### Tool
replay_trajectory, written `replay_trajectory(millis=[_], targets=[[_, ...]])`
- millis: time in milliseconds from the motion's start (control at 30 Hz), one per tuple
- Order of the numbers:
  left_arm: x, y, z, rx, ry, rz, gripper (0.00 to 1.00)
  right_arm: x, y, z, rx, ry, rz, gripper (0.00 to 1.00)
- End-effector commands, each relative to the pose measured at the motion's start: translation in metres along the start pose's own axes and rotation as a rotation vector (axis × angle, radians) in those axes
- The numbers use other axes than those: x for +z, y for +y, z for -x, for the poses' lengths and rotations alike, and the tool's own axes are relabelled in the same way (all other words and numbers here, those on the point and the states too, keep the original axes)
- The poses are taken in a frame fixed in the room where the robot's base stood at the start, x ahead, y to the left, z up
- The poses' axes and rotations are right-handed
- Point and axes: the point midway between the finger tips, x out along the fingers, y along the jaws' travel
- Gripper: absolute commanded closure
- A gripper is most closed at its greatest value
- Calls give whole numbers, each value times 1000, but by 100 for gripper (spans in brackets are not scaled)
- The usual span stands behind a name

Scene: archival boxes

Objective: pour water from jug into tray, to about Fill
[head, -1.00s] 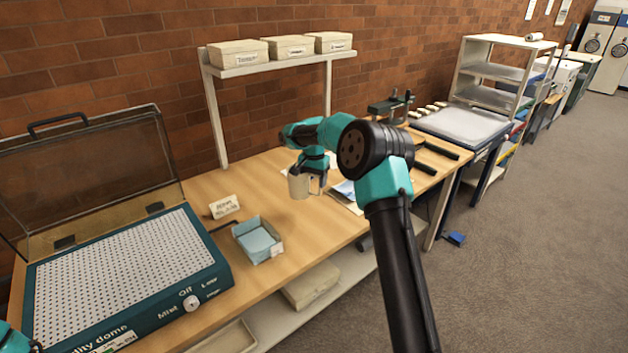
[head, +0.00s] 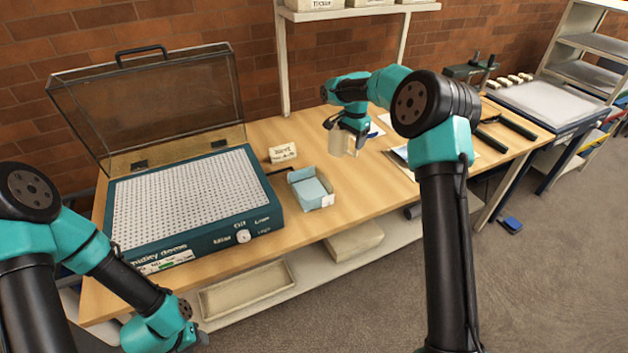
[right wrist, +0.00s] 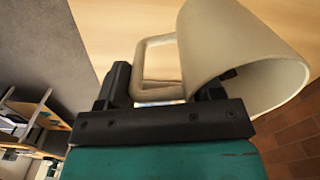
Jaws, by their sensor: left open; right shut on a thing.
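A beige jug (head: 338,141) hangs from my right gripper (head: 358,146) above the back half of the wooden table, roughly upright. In the right wrist view, the jug (right wrist: 232,50) shows its wide mouth at the lower right, and my right gripper (right wrist: 165,95) is shut on its handle (right wrist: 143,70). The water inside cannot be seen. A shallow beige tray (head: 215,314) lies on the lower shelf, below the table's front edge. My left gripper (head: 199,341) is open and empty at the bottom edge, just left of the tray and partly cut off. No Fill mark is legible.
A teal humidity dome (head: 190,240) with its clear lid raised fills the table's left part. A pale box (head: 355,242) sits on the lower shelf. Table space right of the blue-grey box is clear.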

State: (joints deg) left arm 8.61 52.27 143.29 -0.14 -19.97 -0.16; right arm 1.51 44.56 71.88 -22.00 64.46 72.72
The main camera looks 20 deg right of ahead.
Motion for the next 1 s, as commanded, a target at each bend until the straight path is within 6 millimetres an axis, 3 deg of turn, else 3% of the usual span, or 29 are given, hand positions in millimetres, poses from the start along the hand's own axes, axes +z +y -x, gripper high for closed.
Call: replay_trajectory(millis=[500,1000], targets=[[0,0,0,0,0,0,57,136,-54,9,-7,1,-279,81],[0,0,0,0,0,0,57,264,-75,15,-14,9,-549,81]])
